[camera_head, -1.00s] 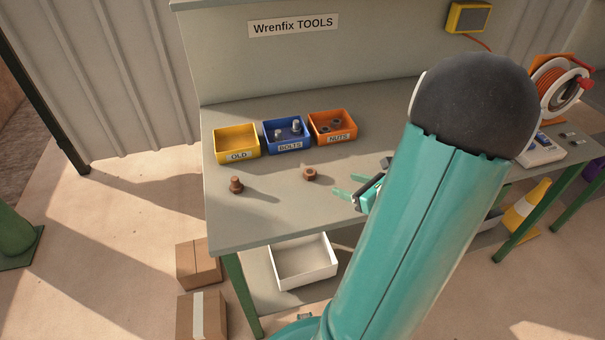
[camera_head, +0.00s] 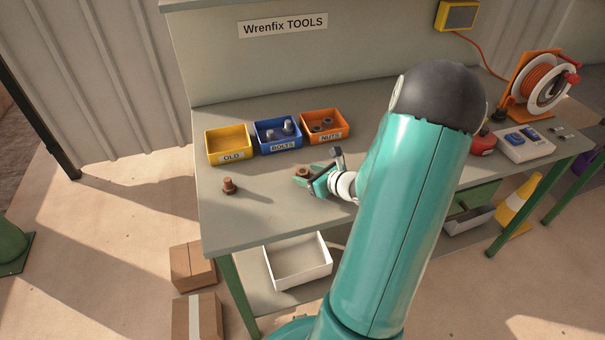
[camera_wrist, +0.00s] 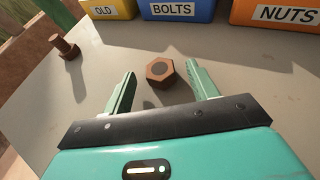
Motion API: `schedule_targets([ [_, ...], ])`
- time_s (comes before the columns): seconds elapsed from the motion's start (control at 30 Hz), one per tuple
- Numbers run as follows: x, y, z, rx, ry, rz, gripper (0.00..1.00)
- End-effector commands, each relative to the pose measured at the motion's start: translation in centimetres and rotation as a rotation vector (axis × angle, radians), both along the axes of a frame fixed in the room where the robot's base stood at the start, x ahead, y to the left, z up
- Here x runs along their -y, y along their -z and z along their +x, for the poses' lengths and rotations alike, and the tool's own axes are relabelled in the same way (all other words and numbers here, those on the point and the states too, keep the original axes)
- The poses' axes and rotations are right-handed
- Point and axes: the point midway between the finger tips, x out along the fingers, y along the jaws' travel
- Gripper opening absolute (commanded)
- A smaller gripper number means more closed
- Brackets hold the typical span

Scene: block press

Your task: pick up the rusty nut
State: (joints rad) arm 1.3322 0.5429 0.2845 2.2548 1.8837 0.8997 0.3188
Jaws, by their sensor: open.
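The rusty nut (camera_wrist: 160,73) is a brown hexagonal nut lying flat on the grey workbench, and it also shows in the head view (camera_head: 303,172). My gripper (camera_wrist: 163,88) is open. In the wrist view its two green fingers stand to the left and right of the nut, with the nut between them near the fingertips. I cannot tell whether either finger touches it. In the head view my gripper (camera_head: 305,178) is low over the bench at the nut, and the fingers partly hide the nut's surroundings.
A rusty bolt (camera_head: 229,186) stands on the bench to the left. Behind are a yellow OLD bin (camera_head: 231,157), a blue BOLTS bin (camera_head: 283,147) and an orange NUTS bin (camera_head: 330,137). Bare bench lies between the bolt and the nut.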

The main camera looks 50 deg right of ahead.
Motion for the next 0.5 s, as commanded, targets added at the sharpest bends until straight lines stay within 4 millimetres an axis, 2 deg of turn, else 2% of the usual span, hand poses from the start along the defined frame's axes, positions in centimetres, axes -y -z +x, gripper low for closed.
schedule_targets([
  [0.27, 0.04, 0.14, 0.39, 0.0, 0.001, -0.001, 0.59],
  [0.5, 0.04, 0.13, 0.38, 0.0, 0.001, -0.001, 0.11],
])
